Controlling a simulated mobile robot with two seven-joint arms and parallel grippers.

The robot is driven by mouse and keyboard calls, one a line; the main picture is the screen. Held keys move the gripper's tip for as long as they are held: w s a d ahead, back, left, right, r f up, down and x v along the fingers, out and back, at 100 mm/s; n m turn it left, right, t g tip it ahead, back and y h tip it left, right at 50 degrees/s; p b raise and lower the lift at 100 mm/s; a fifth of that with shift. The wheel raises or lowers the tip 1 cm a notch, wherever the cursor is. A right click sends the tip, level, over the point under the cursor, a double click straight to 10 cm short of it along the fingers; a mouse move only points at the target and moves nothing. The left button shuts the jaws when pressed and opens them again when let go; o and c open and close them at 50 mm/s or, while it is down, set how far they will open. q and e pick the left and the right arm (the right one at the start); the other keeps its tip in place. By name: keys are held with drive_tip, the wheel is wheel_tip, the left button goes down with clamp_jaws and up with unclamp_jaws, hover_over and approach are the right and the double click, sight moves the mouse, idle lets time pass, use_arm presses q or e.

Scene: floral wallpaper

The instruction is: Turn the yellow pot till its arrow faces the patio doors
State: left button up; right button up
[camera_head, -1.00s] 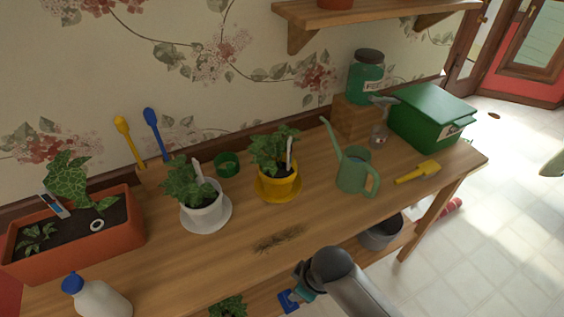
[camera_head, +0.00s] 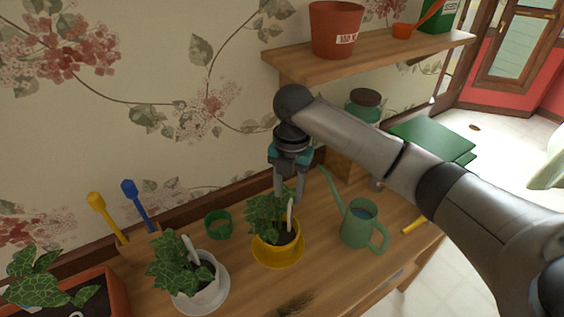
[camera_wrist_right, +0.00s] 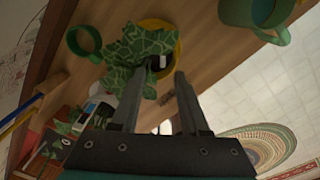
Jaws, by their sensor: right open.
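The yellow pot (camera_head: 277,250) stands on a yellow saucer on the wooden bench, with a leafy plant and a white label in it. No arrow shows on the side I can see. My right gripper (camera_head: 288,194) points down above the plant, its two fingers apart with nothing held. In the right wrist view the open fingers (camera_wrist_right: 155,100) reach toward the leaves (camera_wrist_right: 135,58), and part of the yellow rim (camera_wrist_right: 172,40) shows behind them. I cannot tell whether the fingers touch the leaves. My left gripper is not in view. The patio doors (camera_head: 518,50) are at the upper right.
A white pot (camera_head: 204,282) stands left of the yellow one, and a green watering can (camera_head: 358,226) stands right of it. A shelf (camera_head: 370,53) with a terracotta pot (camera_head: 335,30) overhangs at the back.

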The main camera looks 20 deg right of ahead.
sight(291, 212)
drive_tip(key=shift+w+d+r+n, duration=0.25)
drive_tip(key=shift+w+d+r, duration=0.1)
drive_tip(key=shift+r, duration=0.2)
drive_tip(key=shift+w+d+r+n, duration=0.25)
drive_tip(key=shift+d+r, duration=0.05)
drive_tip(key=shift+r, duration=0.2)
wheel_tip(291, 212, down, 12)
drive_tip(key=shift+r+b, duration=0.1)
drive_tip(key=shift+b, duration=0.4)
drive_tip(key=shift+c, duration=0.3)
clamp_jaws()
drive_tip(key=shift+r, duration=0.1)
